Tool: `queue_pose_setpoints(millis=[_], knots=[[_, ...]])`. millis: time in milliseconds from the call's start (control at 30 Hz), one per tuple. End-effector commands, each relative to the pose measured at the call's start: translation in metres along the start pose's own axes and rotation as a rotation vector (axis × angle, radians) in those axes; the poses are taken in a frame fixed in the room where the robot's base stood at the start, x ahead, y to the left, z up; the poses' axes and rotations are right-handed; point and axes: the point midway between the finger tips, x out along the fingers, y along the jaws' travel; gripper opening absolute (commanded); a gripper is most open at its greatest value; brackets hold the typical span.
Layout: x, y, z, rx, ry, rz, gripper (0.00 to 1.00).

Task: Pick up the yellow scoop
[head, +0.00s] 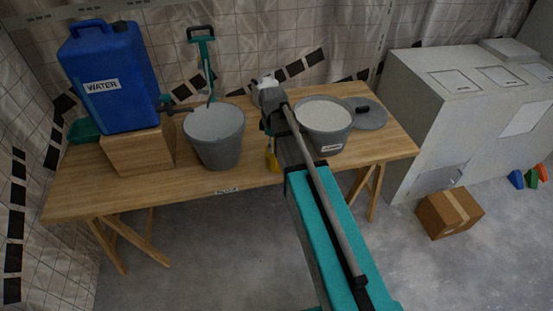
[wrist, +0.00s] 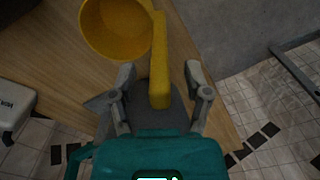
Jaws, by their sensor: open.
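The yellow scoop (wrist: 116,30) shows large in the wrist view, its round bowl at the upper left. Its straight handle runs down between the two fingers of my gripper (wrist: 160,80). The fingers are apart, one on each side of the handle, with gaps visible, so I see no grip on it. In the head view only a small part of the scoop (head: 272,161) shows at the table's front edge, beside my arm. My arm hides the rest of it and my fingers there.
The wooden table (head: 270,108) holds a grey bucket (head: 216,145), a tub of pale powder (head: 324,114) with a grey lid (head: 370,115) beside it, and a blue water canister (head: 112,75) on a wooden block (head: 140,155). A white item (head: 266,80) stands behind my arm.

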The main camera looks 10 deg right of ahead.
Motion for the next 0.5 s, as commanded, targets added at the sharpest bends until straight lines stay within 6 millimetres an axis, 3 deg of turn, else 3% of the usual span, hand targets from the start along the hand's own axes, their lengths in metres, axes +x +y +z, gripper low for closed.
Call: queue_pose_setpoints(millis=[267,500], knots=[[0.0,0.0,0.0,0.0,0.0,0.0,0.63],[0.0,-0.0001,-0.0001,0.0,0.0,0.0,0.18]])
